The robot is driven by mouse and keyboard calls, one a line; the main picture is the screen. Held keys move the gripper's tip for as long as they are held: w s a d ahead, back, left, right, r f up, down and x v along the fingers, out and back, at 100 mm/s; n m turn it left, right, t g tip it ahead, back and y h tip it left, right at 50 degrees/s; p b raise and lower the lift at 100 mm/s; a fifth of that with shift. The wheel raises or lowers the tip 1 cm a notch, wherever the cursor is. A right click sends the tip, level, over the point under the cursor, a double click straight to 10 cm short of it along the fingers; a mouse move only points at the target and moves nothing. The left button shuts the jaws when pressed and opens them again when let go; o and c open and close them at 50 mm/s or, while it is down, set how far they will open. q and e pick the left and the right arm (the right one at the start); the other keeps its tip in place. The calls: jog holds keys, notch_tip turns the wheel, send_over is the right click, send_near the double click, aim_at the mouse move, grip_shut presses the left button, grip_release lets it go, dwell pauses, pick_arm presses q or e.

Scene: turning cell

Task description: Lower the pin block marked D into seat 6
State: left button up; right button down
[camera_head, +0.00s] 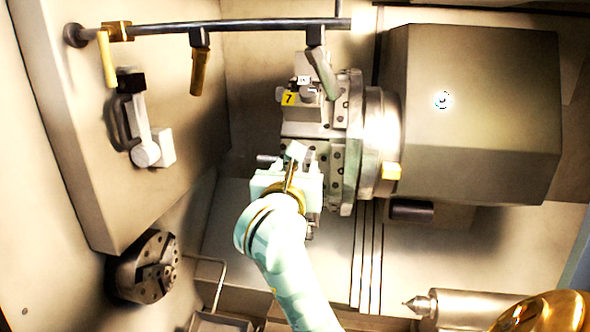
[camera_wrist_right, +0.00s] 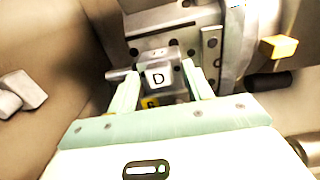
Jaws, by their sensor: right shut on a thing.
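My right gripper (camera_wrist_right: 163,73) is shut on the pin block marked D (camera_wrist_right: 158,76); the black D on its pale face shows between the two fingers in the right wrist view. In the head view, my right gripper (camera_head: 289,182) is in front of the lower part of the tool turret (camera_head: 337,163) and hides most of the block. A yellow label (camera_wrist_right: 151,102) shows just below the block, partly covered, and its number is unreadable. I see no readable 6, and cannot tell whether the block touches a seat. My left gripper is not in view.
A yellow tag 7 (camera_head: 289,98) marks a seat higher on the turret. A dark rail (camera_head: 250,24) with hanging handles crosses above. A round chuck (camera_head: 148,268) is at lower left, and a pointed metal centre (camera_head: 450,304) at lower right. The big housing (camera_head: 478,110) fills the right.

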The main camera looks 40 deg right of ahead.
jog(key=shift+f+b, duration=0.3)
jog(key=shift+b, duration=0.15)
dwell(0.6)
